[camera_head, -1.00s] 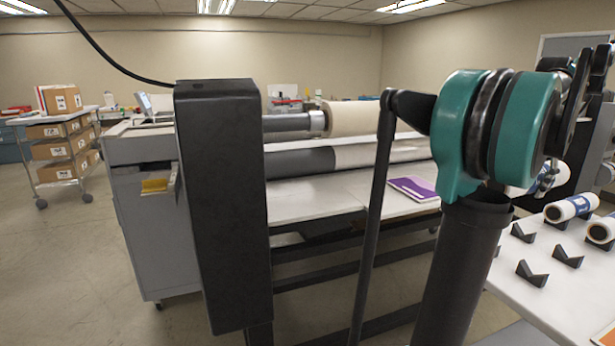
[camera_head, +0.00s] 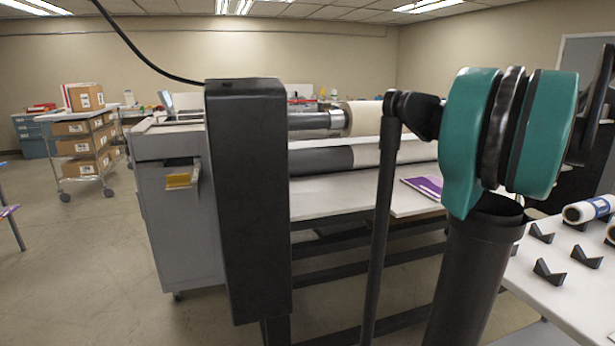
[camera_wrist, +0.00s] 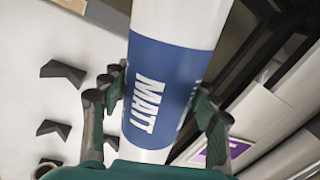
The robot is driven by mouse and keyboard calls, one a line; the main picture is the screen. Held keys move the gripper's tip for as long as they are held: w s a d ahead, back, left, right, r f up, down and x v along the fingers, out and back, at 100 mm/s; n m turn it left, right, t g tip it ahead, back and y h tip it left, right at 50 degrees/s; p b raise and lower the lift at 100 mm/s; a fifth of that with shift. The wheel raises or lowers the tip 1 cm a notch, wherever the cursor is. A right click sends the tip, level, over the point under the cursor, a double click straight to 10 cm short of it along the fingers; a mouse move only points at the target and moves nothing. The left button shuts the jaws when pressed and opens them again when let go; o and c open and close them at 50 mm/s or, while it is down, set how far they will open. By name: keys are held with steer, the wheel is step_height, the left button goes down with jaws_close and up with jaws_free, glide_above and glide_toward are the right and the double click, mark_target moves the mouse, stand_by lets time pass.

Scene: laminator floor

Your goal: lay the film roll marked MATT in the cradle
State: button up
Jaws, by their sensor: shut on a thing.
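The film roll marked MATT (camera_wrist: 172,62) is white with a blue band and white lettering. It fills the middle of the wrist view and runs from the top edge downward. The roll's ends are out of view. The head view shows my arm but neither my gripper nor this roll. I cannot tell which part is the cradle; small black V-shaped supports (camera_head: 549,272) stand on the white table (camera_head: 560,312) at right, several of them empty.
Another white roll with a blue band (camera_head: 588,209) lies at the table's right. The grey laminator (camera_head: 180,225) carries a beige roll (camera_head: 362,118), with a purple sheet (camera_head: 425,186) on its bed. A trolley with boxes (camera_head: 85,147) stands at left. Floor between trolley and laminator is clear.

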steer(key=w+a+f+n, duration=0.3)
steer(key=w+a+f, duration=0.2)
steer(key=a+f, duration=0.5)
steer(key=w+a+f+n+g, duration=0.1)
steer(key=w+a+f+n, duration=0.3)
steer(key=a+f, duration=0.7)
steer(key=w+a+f+n, duration=0.4)
steer(key=w+a+f, duration=0.2)
steer(key=a+f, duration=0.5)
step_height(320, 180, down, 3)
steer(key=shift+a+f+g+y, duration=0.2)
steer(key=shift+g+y, duration=0.1)
steer(key=shift+y, duration=0.1)
steer(key=shift+s, duration=0.2)
